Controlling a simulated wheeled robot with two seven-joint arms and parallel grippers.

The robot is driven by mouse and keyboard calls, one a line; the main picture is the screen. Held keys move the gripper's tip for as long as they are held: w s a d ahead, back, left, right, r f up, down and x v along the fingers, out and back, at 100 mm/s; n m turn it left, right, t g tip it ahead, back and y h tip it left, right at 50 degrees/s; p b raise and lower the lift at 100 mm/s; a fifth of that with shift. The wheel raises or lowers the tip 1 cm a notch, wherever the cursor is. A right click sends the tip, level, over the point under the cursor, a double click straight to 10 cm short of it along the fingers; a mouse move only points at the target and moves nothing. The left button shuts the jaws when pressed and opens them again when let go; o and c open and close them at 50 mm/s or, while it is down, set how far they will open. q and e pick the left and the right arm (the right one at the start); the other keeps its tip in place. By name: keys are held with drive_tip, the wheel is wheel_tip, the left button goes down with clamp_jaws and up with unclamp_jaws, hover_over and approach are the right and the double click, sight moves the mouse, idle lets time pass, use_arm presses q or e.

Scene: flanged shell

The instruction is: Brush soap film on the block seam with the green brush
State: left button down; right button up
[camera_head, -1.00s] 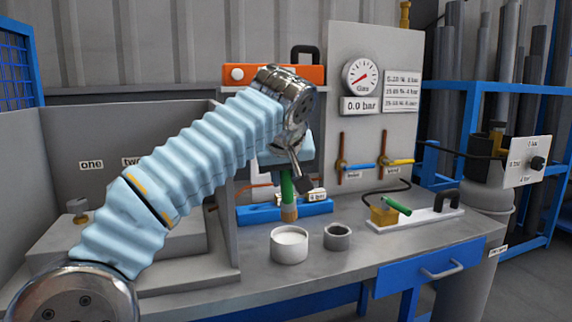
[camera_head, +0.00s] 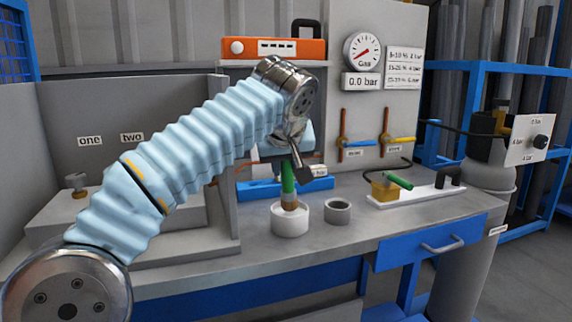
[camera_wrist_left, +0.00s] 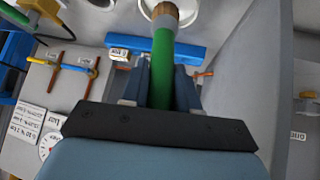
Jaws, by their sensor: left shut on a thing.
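My left gripper (camera_head: 290,158) points down over the bench and is shut on the green brush (camera_head: 288,178). The brush is upright, and its brown lower end is at the mouth of the white cup (camera_head: 290,224), with the tip hidden by the rim. The left wrist view also shows the green brush (camera_wrist_left: 163,65) between the fingers, its end over the white cup (camera_wrist_left: 190,10). A blue block (camera_head: 318,184) lies behind the cup, partly hidden by the brush and gripper. No seam can be made out on it. My right gripper is not in view.
A grey ring-like cup (camera_head: 338,211) stands just right of the white cup. A brass block (camera_head: 384,192) with a green handle sits on a white base (camera_head: 420,196). The gauge panel (camera_head: 352,105) with two valve levers stands behind. The front bench top is clear.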

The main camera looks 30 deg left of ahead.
use_arm(q)
drive_tip(key=shift+f+b, duration=0.4)
drive_tip(key=shift+f, duration=0.2)
idle(1.3)
wheel_tip(320, 180, up, 3)
drive_tip(key=p, duration=0.3)
wheel_tip(320, 180, up, 2)
drive_tip(key=shift+r+p, duration=0.1)
drive_tip(key=shift+p, duration=0.2)
drive_tip(key=shift+r, duration=0.95)
